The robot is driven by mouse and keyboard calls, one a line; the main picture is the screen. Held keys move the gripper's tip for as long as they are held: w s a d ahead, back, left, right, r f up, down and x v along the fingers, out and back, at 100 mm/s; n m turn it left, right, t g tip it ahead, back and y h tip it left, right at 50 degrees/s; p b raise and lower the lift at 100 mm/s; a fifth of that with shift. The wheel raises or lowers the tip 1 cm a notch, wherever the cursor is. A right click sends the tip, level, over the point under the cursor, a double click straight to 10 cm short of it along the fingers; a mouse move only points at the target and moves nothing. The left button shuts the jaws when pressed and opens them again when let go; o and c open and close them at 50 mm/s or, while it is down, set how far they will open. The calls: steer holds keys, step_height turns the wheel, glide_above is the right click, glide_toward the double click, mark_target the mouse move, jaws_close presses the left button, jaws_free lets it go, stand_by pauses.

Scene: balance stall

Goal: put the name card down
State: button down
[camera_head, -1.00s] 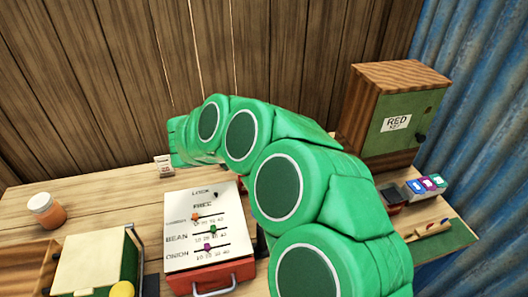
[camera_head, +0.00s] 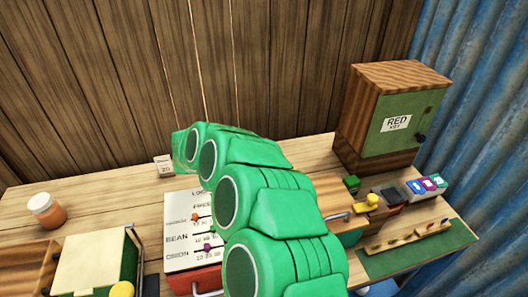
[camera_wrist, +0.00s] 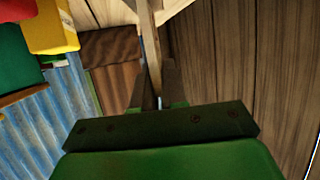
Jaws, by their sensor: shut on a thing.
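My gripper (camera_wrist: 156,84) shows in the wrist view with its dark fingers close together. A thin brownish strip (camera_wrist: 149,42) runs up from between them, seen nearly edge-on. I take it for the name card; its face and any writing cannot be seen. In the head view my green arm reaches up and to the left, and it hides the gripper and the held card.
A small white card marked 20 (camera_head: 164,167) stands at the back of the table. The slider board (camera_head: 183,230) is partly behind my arm. A jar (camera_head: 46,212) stands left; the RED KEY cabinet (camera_head: 391,120) stands right. The table's back left is clear.

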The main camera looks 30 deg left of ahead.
steer(key=shift+f, duration=1.6)
steer(key=shift+f, duration=0.1)
steer(key=c, duration=1.2)
jaws_free()
steer(key=v, duration=1.2)
steer(key=shift+r, duration=0.2)
steer(key=shift+w, duration=0.15)
